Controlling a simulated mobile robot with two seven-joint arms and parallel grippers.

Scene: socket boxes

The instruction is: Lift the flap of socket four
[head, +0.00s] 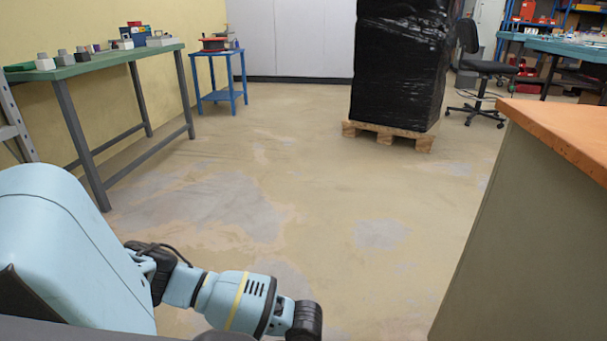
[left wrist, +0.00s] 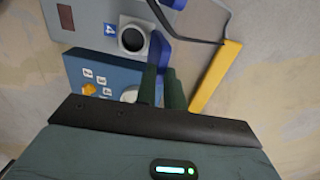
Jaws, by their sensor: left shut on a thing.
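In the left wrist view, a grey socket box (left wrist: 82,24) carries a blue label with a 4 (left wrist: 110,29). Beside the label is round socket four (left wrist: 133,39), with a pale ring and a dark opening. My left gripper is outside the head view, where only my left arm shows. My right gripper is in neither view.
A blue box (left wrist: 88,72) with white labels and an orange part adjoins the grey box. A dark cable-like line and a yellow strip (left wrist: 215,77) lie to the right. In the head view, an orange-topped counter (head: 565,125) stands right, a green bench (head: 95,66) left; open floor between.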

